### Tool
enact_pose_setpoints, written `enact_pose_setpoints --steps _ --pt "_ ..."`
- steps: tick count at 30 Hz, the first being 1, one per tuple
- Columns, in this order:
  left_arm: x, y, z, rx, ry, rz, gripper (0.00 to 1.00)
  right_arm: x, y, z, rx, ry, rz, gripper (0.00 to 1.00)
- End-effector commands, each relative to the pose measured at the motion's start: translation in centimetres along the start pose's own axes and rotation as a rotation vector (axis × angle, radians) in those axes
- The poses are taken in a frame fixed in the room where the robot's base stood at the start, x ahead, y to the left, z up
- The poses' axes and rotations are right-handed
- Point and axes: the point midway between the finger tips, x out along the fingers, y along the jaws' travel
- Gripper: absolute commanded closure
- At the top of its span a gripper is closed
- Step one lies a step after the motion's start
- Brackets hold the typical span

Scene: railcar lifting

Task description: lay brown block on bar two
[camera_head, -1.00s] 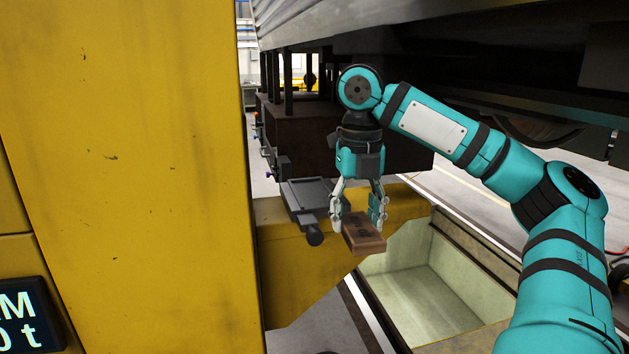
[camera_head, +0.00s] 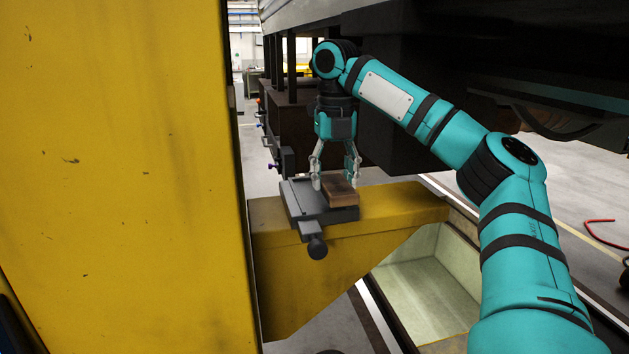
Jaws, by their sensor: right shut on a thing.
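The brown block (camera_head: 341,192) is between the fingers of my right gripper (camera_head: 336,180), which is shut on it. The block is over the right part of a dark grey plate (camera_head: 303,204) with a round knob at its front. I cannot tell whether the block touches the plate. The plate sits on a yellow bar (camera_head: 392,212) that juts right from a large yellow column. Which bar number this is does not show. My left gripper is not in view.
The yellow column (camera_head: 120,180) fills the left side. The dark railcar underside (camera_head: 420,60) hangs above and behind my right arm. A pale open pit (camera_head: 425,290) lies below the bar. A red hose (camera_head: 598,236) lies at the far right.

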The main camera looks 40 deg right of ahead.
Motion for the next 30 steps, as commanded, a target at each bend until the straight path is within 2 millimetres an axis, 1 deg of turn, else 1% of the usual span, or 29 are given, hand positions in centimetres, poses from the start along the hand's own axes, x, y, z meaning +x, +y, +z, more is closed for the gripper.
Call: enact_pose_setpoints --steps 1,3,7,9,12,19,21,24,27,30 --pt "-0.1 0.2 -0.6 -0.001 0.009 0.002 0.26 0.0 0.5 1.1 0.001 0.002 -0.001 0.82" --pt "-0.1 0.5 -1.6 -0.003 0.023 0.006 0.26 0.0 0.9 2.4 0.000 0.003 -0.001 0.82" --pt "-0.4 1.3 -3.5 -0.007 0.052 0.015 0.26 -0.1 1.5 4.6 0.000 0.002 0.000 0.82" --pt "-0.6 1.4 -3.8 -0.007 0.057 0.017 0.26 -0.2 1.7 5.6 0.000 0.001 0.000 0.82" --pt "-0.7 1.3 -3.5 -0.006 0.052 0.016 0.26 -0.2 1.9 6.4 0.000 -0.002 0.001 0.82" --pt "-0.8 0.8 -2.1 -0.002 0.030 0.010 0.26 -0.1 2.2 7.5 0.000 0.001 0.000 0.82" --pt "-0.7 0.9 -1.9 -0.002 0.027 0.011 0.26 1.4 2.1 7.4 -0.002 0.004 -0.001 0.82" --pt "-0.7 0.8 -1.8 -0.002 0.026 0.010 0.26 2.6 2.1 7.3 -0.003 0.003 -0.002 0.82" --pt "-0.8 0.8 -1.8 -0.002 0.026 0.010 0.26 3.3 2.1 7.3 -0.001 0.001 -0.001 0.82" --pt "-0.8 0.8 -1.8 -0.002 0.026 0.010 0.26 3.4 2.0 7.3 0.000 -0.002 0.000 0.82"
